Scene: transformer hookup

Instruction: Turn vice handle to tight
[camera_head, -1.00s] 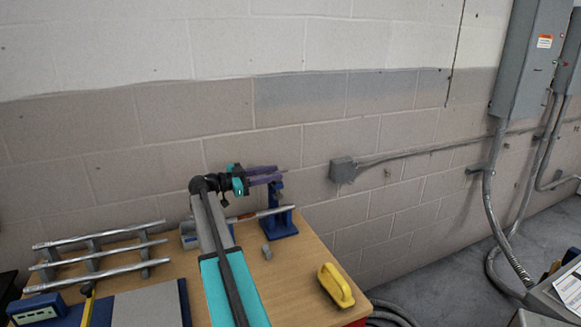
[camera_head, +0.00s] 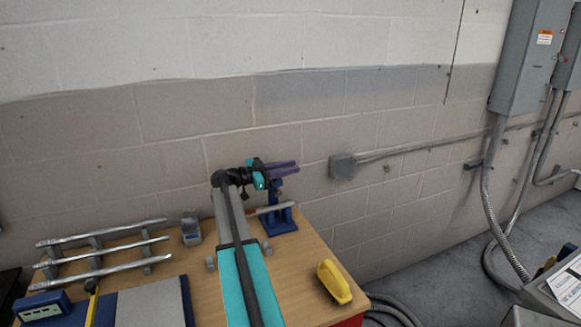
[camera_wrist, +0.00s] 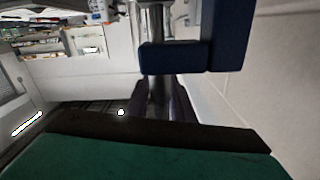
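The blue vice (camera_head: 277,221) stands at the back right of the wooden bench, with a grey metal bar (camera_head: 270,209) across it. My gripper (camera_head: 284,168), with purple fingers, is above the vice in the head view. In the wrist view, a blue vice part (camera_wrist: 185,58) fills the top middle, with a metal rod below it. My purple fingers (camera_wrist: 160,100) lie on either side of this rod in that picture. I cannot tell whether they touch it. I cannot make out the vice handle for certain or its position.
A rack of metal rods (camera_head: 95,258) is at the bench's left. A yellow block-shaped tool (camera_head: 334,282) lies near the bench's right edge. The block wall is close behind the bench.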

